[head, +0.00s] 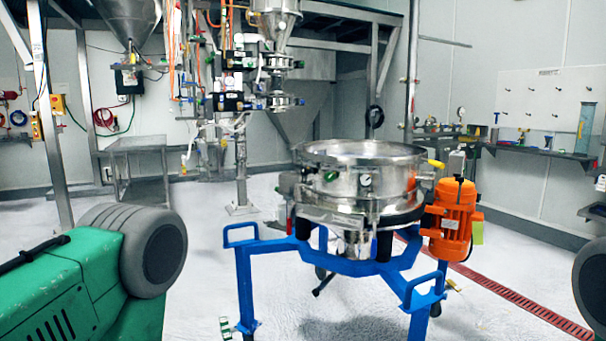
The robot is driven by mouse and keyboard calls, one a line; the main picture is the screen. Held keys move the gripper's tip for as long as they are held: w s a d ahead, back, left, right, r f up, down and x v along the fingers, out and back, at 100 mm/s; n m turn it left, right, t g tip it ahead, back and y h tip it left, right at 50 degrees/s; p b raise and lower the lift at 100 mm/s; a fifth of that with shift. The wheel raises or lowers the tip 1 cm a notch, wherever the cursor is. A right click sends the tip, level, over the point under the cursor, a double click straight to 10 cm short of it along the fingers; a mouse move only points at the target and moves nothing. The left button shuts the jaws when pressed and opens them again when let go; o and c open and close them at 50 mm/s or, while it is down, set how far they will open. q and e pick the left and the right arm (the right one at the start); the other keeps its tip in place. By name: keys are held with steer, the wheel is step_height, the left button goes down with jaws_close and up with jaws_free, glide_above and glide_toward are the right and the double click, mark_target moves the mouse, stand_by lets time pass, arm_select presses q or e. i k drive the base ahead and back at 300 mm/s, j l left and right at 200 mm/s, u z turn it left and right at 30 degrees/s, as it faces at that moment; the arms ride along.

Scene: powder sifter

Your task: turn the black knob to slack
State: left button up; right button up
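The powder sifter is a round shiny steel drum (360,160) standing on a blue frame (345,258) in the middle of the head view. A small white-faced gauge (365,180) and a green part (331,175) show on its front. A yellow-ended handle (436,163) sticks out at its right. A black lever-like piece (323,285) shows below the drum. I cannot make out for sure which part is the black knob. Neither of my grippers is in view.
An orange motor (455,208) is fixed at the right of the sifter. A steel table (137,145) stands at the back left. A wall shelf (540,151) with small items runs along the right. Pale floor is open left of the frame; a red grate (520,300) crosses it at right.

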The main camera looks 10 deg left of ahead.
mark_target(305, 170)
steer(key=i+j+z, duration=0.15)
steer(key=i+j, duration=0.4)
steer(key=i+j+z, duration=0.15)
steer(key=i+j, duration=0.4)
steer(key=j, duration=0.15)
